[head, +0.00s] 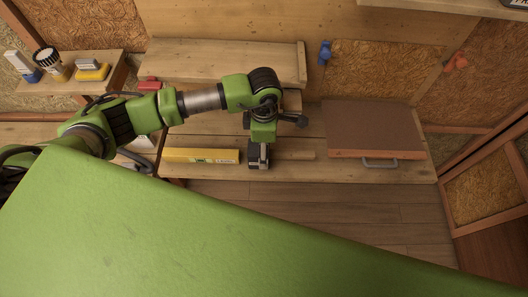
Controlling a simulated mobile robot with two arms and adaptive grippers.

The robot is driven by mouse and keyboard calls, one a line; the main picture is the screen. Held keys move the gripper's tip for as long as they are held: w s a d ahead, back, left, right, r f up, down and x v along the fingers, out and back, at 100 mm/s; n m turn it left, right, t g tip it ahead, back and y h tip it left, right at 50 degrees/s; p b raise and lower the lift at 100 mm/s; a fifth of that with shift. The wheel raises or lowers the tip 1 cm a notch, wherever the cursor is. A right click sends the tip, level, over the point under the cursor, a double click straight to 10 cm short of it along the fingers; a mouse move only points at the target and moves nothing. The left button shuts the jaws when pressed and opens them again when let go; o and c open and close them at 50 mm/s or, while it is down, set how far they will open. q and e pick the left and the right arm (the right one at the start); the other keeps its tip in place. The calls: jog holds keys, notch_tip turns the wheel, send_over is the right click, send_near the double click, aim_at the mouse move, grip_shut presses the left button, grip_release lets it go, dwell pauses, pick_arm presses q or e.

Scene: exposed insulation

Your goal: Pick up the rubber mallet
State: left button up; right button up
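A pale wooden handle (296,155), which looks like the rubber mallet's, lies flat near the front edge of the wooden workbench (400,176) and points right. The mallet's head end is at or behind my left gripper, and I cannot clearly separate a dark head from the gripper. My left gripper (258,160) is at the end of the green arm coming in from the left and points down at the handle's left end. Its fingers are too small and overlapped to show whether they are open or touching the mallet. My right gripper is not in view.
A yellow spirit level (201,156) lies just left of my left gripper. A brown board or case (372,128) with a grey handle sits on the bench at right. A raised shelf (215,60) runs behind. A large green surface blocks the lower left.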

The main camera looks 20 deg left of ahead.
pick_arm(q)
jog(key=c, duration=1.6)
jog(key=shift+w+r, duration=0.1)
jog(key=shift+r, duration=0.05)
jog(key=shift+r, duration=0.6)
jog(key=s+d+r+b, duration=0.1)
jog(key=s+r, duration=0.3)
jog(key=s+d+r+b, duration=0.1)
jog(key=s+d+r, duration=0.1)
jog(key=s, duration=0.3)
jog(key=s+d+r+b, duration=0.1)
jog(key=s+r+b, duration=0.1)
jog(key=s+r, duration=0.2)
jog(key=shift+s+d+r, duration=0.2)
jog(key=shift+r, duration=0.6)
